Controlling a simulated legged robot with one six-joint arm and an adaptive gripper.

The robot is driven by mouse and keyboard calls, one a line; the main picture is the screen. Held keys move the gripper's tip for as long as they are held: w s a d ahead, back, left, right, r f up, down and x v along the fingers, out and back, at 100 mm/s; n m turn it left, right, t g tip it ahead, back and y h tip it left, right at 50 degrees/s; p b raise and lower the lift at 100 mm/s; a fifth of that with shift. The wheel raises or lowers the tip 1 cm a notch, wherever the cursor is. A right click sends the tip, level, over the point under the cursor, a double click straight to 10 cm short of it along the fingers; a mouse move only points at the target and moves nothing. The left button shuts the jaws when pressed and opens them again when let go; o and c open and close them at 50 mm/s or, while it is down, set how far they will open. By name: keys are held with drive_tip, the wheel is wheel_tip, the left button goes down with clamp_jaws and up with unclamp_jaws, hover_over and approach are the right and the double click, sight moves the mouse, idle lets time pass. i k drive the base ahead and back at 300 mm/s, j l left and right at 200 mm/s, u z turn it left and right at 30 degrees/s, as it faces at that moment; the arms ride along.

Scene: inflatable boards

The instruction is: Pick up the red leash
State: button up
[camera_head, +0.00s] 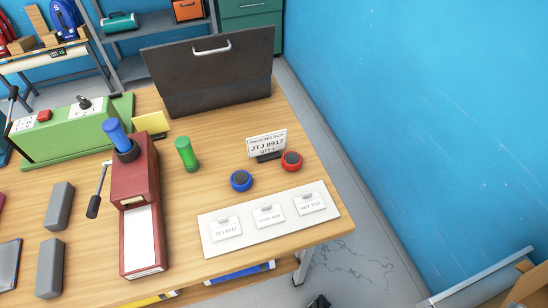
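No leash strap can be made out. A small round red item (291,160) with a dark top, possibly the coiled red leash, lies on the wooden table right of centre. A matching blue item (241,180) lies to its left, apart from it. A small dark shape (318,301) at the bottom edge may be the tip of my gripper; too little of it shows to tell its state. It is well below the red item in the picture and does not touch it.
Behind the red item stands a label card (267,146). In front lies a white board (269,219) with several tags. A green cylinder (187,154), a dark red box (141,200) and a large dark case (209,75) share the table (310,150). A blue wall is right.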

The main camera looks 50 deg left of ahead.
sight(292, 161)
drive_tip(key=j+u, duration=0.3)
drive_tip(key=k+j+u, duration=0.1)
drive_tip(key=j+u, duration=0.2)
drive_tip(key=l+u, duration=0.25)
drive_tip(key=u, duration=0.25)
drive_tip(key=l+u, duration=0.25)
drive_tip(key=u, duration=0.2)
drive_tip(key=k+l+u, duration=0.1)
drive_tip(key=l+u, duration=0.15)
drive_tip(key=u, duration=0.25)
drive_tip(key=i+j+z, duration=0.15)
drive_tip(key=i+j, duration=0.35)
drive_tip(key=j, duration=0.15)
